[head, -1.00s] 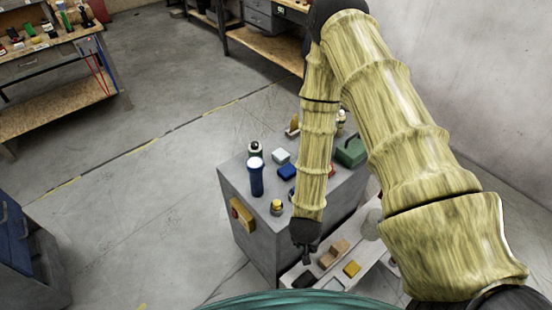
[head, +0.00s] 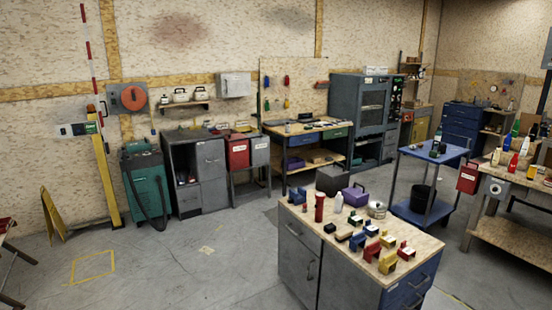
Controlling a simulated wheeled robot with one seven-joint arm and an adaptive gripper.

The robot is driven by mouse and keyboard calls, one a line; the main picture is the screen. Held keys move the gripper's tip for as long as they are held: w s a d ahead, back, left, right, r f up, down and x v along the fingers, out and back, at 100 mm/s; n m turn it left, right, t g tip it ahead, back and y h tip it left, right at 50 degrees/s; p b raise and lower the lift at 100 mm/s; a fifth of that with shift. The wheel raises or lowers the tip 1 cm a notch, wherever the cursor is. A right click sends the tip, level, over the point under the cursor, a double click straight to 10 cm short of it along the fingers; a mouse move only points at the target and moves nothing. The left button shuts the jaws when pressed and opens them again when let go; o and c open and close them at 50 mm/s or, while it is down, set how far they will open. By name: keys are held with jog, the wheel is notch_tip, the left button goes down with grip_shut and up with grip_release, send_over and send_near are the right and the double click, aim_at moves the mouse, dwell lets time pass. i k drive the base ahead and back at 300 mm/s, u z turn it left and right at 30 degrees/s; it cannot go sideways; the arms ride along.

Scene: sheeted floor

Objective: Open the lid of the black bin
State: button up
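A black bucket-like bin (head: 421,199) stands on the lower shelf of the blue cart (head: 432,160) at the right. It is small in the view, and I cannot tell whether it has a lid. A dark box (head: 332,181) sits on the far end of the wooden-topped cabinet; I cannot make out a lid on it either. My gripper and arm are not in view.
The wooden-topped cabinet (head: 330,231) with small coloured parts stands at front right. Grey cabinets, a red bin (head: 237,152) and a workbench line the back wall. A teal machine (head: 147,187) and yellow sign (head: 52,215) are left. Floor at left centre is open.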

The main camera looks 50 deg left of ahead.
aim_at(333, 171)
jog(key=u, duration=0.85)
jog(key=i, duration=0.9)
jog(key=u, duration=0.6)
